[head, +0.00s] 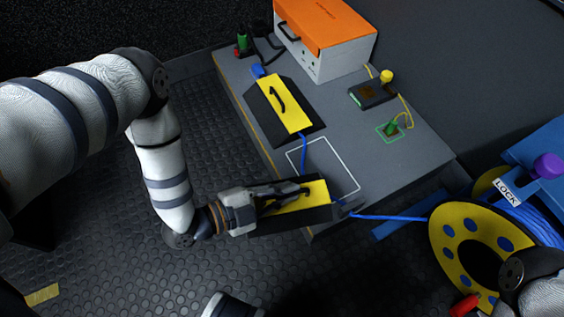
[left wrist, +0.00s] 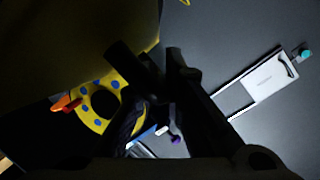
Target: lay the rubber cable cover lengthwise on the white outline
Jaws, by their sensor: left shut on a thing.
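A black rubber cable cover with a yellow top (head: 316,194) is in my left gripper (head: 302,192), which is shut on it. The gripper comes from the left and hides part of the cover. The held cover is at the table's front edge, close to the near end of the white outline (head: 327,160); I cannot tell whether it touches the table.
An orange-lidded case (head: 325,28) stands at the back of the grey table (head: 425,150).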

